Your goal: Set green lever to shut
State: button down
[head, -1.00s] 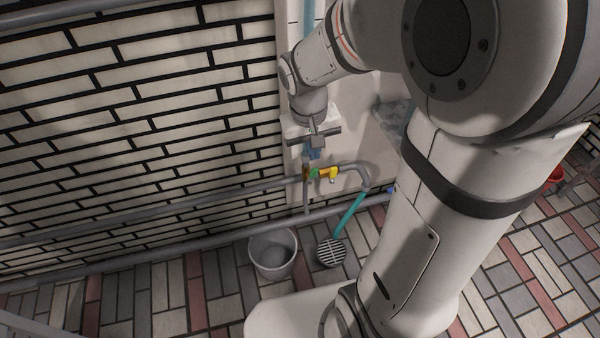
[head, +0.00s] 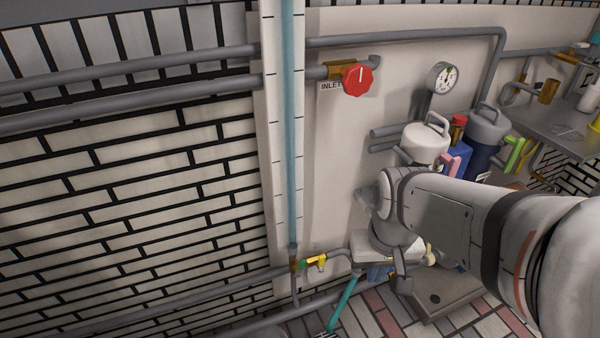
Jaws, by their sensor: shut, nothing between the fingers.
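A small green lever (head: 302,265) sits on the brass valve fitting at the foot of the clear vertical tube, low in the head view. A yellow lever (head: 319,261) is just right of it on the same pipe. The exact angle of the green lever is too small to tell. My gripper (head: 401,284) points down to the right of both levers, clear of them. It is shut and empty, and its fingertips are small and dark in the view.
A red valve knob (head: 358,79) marked INLET and a gauge (head: 443,77) are on the wall panel. Canisters (head: 427,141) stand behind my arm. A cluttered shelf (head: 555,125) is at the right.

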aim_at(302, 264)
jog(key=z, duration=0.4)
jog(key=k, duration=2.15)
jog(key=u, duration=0.9)
jog(key=i, duration=2.15)
jog(key=u, duration=0.05)
